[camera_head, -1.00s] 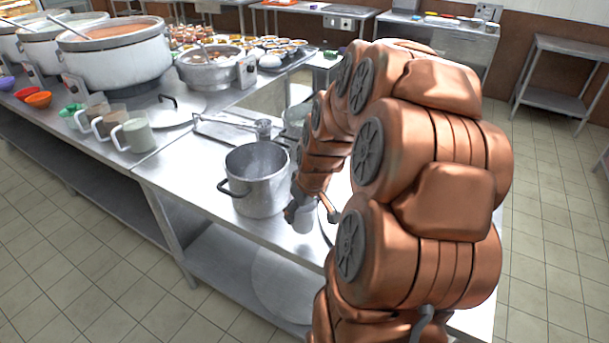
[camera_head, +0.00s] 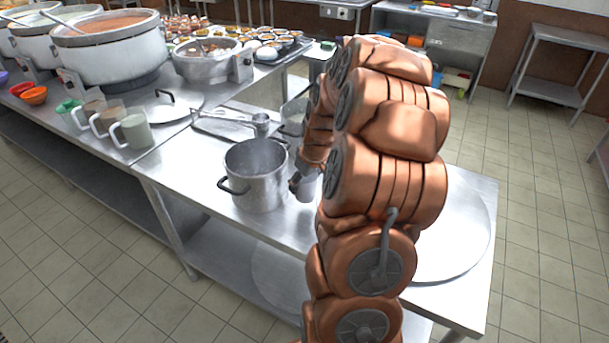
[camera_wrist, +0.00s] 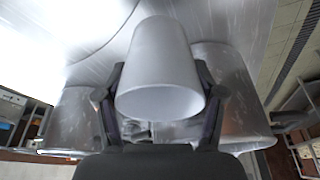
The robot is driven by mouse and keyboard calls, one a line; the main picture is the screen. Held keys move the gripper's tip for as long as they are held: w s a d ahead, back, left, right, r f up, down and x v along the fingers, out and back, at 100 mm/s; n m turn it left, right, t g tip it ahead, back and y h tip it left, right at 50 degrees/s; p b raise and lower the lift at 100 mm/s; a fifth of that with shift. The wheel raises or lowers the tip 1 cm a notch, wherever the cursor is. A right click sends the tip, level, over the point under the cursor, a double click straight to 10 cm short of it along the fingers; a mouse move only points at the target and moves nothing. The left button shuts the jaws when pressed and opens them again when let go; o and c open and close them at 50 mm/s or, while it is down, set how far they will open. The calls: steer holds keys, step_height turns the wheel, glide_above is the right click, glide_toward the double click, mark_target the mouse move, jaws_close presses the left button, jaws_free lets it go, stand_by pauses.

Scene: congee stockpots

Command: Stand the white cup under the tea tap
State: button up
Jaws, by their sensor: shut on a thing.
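The white cup (camera_wrist: 160,65) fills the middle of the wrist view, between the two fingers of my gripper (camera_wrist: 160,78). The fingers are closed on its sides and its open rim shows. In the head view, the cup (camera_head: 307,188) is a small pale shape at the end of my arm, just right of the steel stockpot (camera_head: 258,180). My gripper (camera_head: 297,183) is partly hidden behind my arm there. I cannot tell how far the cup is above the table. I cannot make out the tea tap in either view.
The steel table (camera_head: 200,205) has bare room in front of the stockpot. Mugs (camera_head: 131,130) and a lid (camera_head: 166,108) lie to the left. A large round disc (camera_head: 455,240) is at the right. Metal vessels (camera_wrist: 228,90) flank the cup in the wrist view.

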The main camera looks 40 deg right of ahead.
steer(key=shift+w+d+f+p, duration=0.15)
steer(key=shift+w+d+p, duration=0.25)
steer(key=shift+w+d, duration=0.6)
steer(key=shift+w+d+f+p, duration=0.1)
steer(key=shift+w+d+p, duration=0.3)
steer(key=shift+w+d, duration=0.6)
step_height(320, 180, down, 3)
steer(key=shift+d+f+p, duration=0.1)
steer(key=shift+p, duration=0.85)
steer(key=shift+w+f, duration=0.1)
steer(key=shift+f, duration=0.05)
steer(key=shift+f, duration=0.1)
steer(key=shift+f+b, duration=0.1)
steer(key=shift+b, duration=0.2)
steer(key=o, duration=0.9)
steer(key=shift+c, duration=0.2)
